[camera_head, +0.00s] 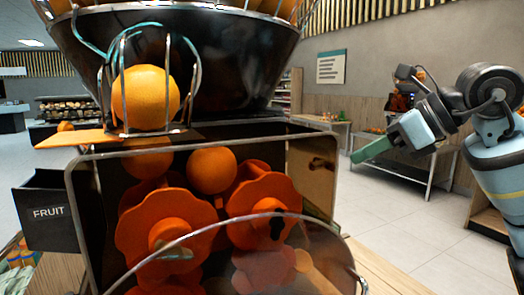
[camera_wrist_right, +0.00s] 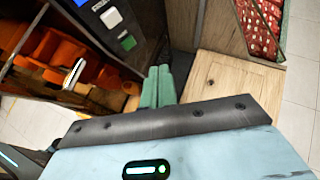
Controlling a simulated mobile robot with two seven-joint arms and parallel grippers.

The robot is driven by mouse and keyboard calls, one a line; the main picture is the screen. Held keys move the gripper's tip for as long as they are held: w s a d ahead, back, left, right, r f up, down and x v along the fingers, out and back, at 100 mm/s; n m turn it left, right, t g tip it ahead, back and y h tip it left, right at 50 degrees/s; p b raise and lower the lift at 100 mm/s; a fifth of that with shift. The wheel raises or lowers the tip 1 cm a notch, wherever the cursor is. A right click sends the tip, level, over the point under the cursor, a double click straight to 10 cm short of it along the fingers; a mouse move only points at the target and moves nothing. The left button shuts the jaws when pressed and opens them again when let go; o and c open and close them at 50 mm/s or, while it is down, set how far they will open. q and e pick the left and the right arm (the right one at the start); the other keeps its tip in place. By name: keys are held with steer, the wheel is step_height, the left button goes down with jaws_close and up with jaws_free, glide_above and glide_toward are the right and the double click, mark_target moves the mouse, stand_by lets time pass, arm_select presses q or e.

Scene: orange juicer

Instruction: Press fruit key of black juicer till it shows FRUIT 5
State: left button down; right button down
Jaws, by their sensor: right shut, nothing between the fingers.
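The black juicer (camera_head: 200,60) fills the left and middle of the head view, with oranges and orange press wheels behind its clear front. A black side box (camera_head: 48,212) on its left reads FRUIT. I cannot read the screen. My right gripper (camera_head: 358,156) is shut and empty, right of the juicer. Its green fingers (camera_wrist_right: 158,72) appear just below and right of the green key, apparently apart from it. My left gripper is out of view.
A wooden surface (camera_wrist_right: 232,82) lies right of the fingers in the wrist view, with red packaged goods (camera_wrist_right: 262,22) beyond. In the head view, a wood-backed table (camera_head: 400,172) stands behind my right arm, and pale floor (camera_head: 390,230) is open below.

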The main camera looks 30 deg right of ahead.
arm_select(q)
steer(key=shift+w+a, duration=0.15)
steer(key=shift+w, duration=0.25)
arm_select(e)
steer(key=shift+w+a, duration=0.1)
steer(key=shift+w, duration=0.2)
steer(key=shift+s+r, duration=0.1)
